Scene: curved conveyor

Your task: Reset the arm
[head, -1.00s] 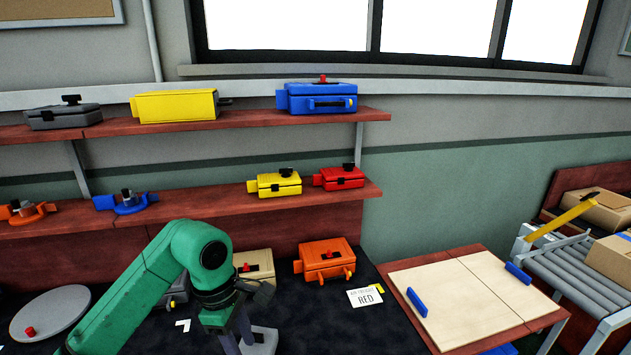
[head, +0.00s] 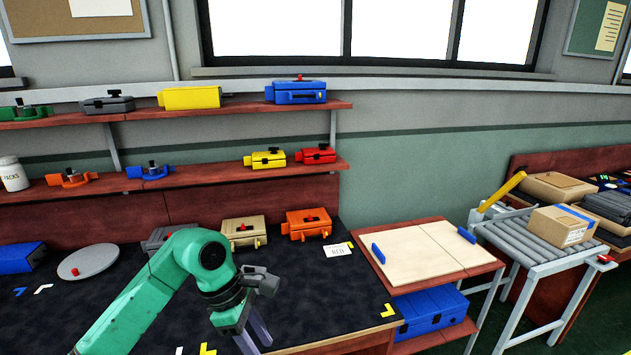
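My green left arm comes in from the lower left over the dark bench top. Its gripper (head: 252,338) points down near the bottom edge of the head view. Its two grey fingers stand a little apart, with nothing seen between them, so it looks open. The fingertips are close to the picture's lower edge. My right arm and gripper are not in view.
Behind the arm, a beige box (head: 244,233) and an orange box (head: 306,224) stand on the bench (head: 330,290). A white label card (head: 338,251) lies beside them. Shelves hold more coloured boxes. A wooden board (head: 425,250) and roller conveyor (head: 535,245) stand right.

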